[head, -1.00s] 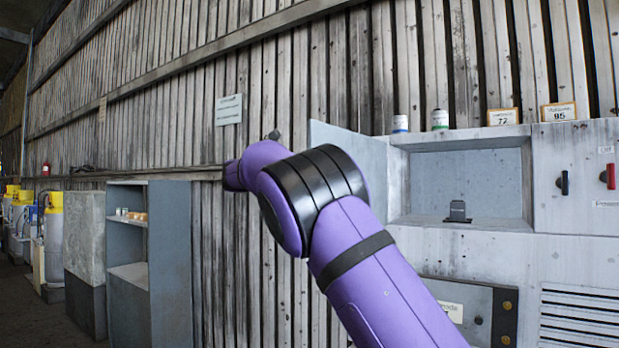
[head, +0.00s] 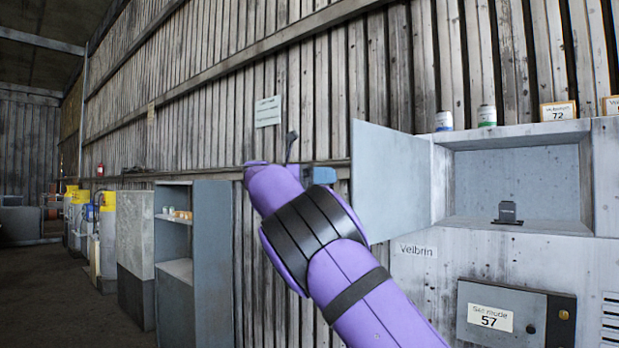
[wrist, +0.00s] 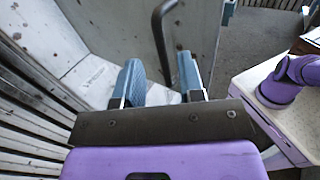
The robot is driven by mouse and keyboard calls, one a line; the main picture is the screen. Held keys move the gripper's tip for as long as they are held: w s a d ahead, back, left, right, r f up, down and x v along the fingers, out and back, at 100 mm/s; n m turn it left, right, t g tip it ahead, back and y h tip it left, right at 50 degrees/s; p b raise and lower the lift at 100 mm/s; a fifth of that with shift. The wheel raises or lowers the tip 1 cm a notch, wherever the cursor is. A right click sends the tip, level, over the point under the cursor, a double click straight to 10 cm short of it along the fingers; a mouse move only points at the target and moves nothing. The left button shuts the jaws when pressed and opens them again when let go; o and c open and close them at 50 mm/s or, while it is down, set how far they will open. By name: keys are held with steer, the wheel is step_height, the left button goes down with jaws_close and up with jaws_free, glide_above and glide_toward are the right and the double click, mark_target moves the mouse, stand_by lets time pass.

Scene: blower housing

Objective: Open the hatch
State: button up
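The hatch (head: 392,182) is a pale grey door at the left of the blower housing. It stands swung out from its opening, and the recess behind it is exposed. In the wrist view a grey panel (wrist: 115,30), which looks like the hatch, carries a dark bent handle (wrist: 160,42). My gripper (wrist: 162,88) has its two blue-grey fingers apart, with the handle's lower end showing between them. I cannot tell whether they touch it. In the head view a blue part of my gripper (head: 322,175) shows just left of the hatch's free edge.
The recess (head: 515,185) holds a small dark bracket (head: 508,212). Two small jars (head: 487,116) and number cards (head: 557,111) stand on the housing top. A "Set mode 57" panel (head: 515,315) is below.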

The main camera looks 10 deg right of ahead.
steer(key=shift+v, duration=2.4)
